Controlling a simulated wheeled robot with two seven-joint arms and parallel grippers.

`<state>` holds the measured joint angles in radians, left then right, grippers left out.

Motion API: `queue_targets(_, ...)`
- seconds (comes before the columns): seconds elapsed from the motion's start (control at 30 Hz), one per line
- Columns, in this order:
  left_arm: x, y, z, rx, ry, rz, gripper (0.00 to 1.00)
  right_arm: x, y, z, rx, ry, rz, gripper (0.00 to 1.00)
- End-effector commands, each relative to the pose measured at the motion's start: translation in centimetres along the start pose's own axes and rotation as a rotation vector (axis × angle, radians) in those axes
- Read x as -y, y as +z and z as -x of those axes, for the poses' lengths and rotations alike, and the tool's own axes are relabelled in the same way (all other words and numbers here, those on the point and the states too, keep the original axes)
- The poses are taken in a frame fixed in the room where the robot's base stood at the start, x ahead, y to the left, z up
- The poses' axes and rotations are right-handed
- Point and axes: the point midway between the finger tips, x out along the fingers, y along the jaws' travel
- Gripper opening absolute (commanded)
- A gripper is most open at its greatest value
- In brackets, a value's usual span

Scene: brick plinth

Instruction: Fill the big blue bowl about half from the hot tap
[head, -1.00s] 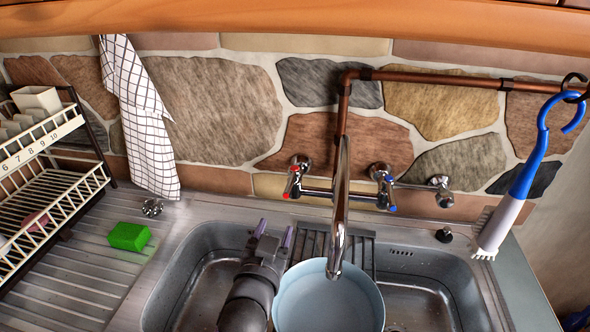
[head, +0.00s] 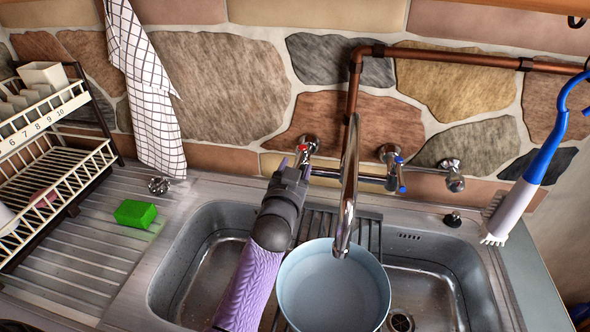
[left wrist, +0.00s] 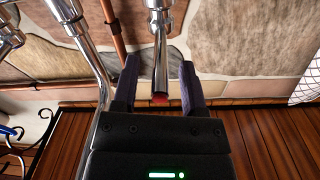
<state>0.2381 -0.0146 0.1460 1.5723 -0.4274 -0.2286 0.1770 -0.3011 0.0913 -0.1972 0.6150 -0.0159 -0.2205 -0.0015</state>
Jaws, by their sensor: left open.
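The blue bowl (head: 333,292), pale inside, stands in the sink below the end of the chrome spout (head: 347,195). I see no stream from the spout and cannot tell whether the bowl holds water. The hot tap (head: 307,147) has a red mark and is on the wall left of the spout. My left gripper (head: 290,172) is just in front of it and partly covers it. In the left wrist view the hot tap's red-tipped lever (left wrist: 160,72) lies between my open fingers (left wrist: 157,90), with gaps on both sides. My right gripper is not in view.
The blue-marked cold tap (head: 393,165) is right of the spout. A green sponge (head: 136,214) lies on the drainboard, beside a dish rack (head: 60,185). A checked towel (head: 155,120) hangs on the wall. A blue-handled brush (head: 520,190) hangs at the right.

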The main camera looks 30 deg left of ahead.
Motion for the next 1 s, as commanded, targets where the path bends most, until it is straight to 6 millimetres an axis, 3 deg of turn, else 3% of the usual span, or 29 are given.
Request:
queue_targets(0.07, 0.00, 0.00, 0.02, 0.000, 0.000, 0.000, 0.51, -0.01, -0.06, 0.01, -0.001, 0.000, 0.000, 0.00)
queue_targets(0.3, -0.01, 0.00, 0.03, 0.000, 0.000, 0.000, 0.00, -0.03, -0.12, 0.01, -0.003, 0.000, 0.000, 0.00)
queue_targets(1.0, -0.02, 0.01, 0.05, 0.000, 0.001, 0.000, 0.00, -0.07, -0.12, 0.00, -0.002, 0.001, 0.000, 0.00)
